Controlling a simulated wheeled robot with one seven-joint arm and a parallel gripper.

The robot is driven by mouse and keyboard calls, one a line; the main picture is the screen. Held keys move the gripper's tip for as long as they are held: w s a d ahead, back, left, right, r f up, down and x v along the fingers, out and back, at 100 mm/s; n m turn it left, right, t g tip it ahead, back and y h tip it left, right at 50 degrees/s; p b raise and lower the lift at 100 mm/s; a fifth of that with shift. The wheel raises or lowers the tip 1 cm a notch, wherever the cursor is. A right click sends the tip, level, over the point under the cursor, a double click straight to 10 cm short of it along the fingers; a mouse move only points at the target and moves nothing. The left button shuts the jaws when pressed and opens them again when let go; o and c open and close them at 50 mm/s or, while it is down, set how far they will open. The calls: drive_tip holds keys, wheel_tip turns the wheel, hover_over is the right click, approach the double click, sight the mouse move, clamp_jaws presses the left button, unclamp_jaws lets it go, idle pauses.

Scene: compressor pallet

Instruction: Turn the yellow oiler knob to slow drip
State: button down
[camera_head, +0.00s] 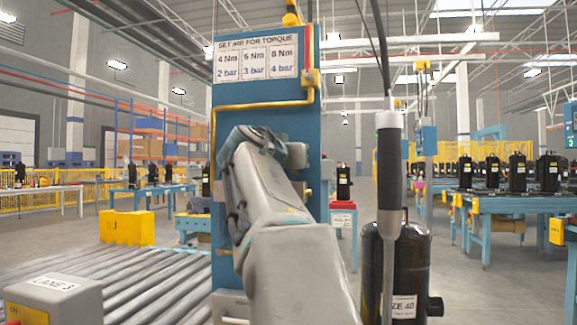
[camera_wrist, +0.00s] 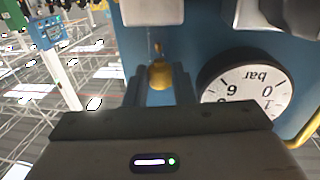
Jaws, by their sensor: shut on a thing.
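The yellow oiler knob (camera_wrist: 160,74) shows in the wrist view, in front of the blue panel. My gripper (camera_wrist: 162,88) has a dark finger on either side of it and is shut on it. The wrist picture is upside down, so I cannot read the knob's setting. In the head view my arm covers the middle of the blue panel (camera_head: 262,125), and the knob and fingertips are hidden behind it.
A round bar gauge (camera_wrist: 248,88) sits close beside the fingers on the panel. A torque chart (camera_head: 257,62) and yellow pipe (camera_head: 262,106) are higher up. A hanging tool (camera_head: 389,170) and black tank (camera_head: 410,262) stand right of my arm. A roller conveyor (camera_head: 140,285) lies left.

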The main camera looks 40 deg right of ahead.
drive_tip(key=c, duration=2.2)
unclamp_jaws()
drive_tip(key=shift+w+a+m+g+h+p, duration=0.1)
drive_tip(key=shift+w+m+g+h+p, duration=0.1)
drive_tip(key=shift+m+g+h, duration=0.4)
drive_tip(key=shift+w+a+m+g+h+p, duration=0.1)
drive_tip(key=shift+m+g+h+p, duration=0.15)
drive_tip(key=shift+g, duration=0.55)
drive_tip(key=shift+m+g, duration=0.25)
drive_tip(key=shift+g, duration=0.05)
drive_tip(key=c, duration=1.5)
unclamp_jaws()
drive_tip(key=shift+s, duration=0.1)
drive_tip(key=b+v, duration=0.1)
drive_tip(key=v, duration=0.7)
drive_tip(key=shift+d+f, duration=0.1)
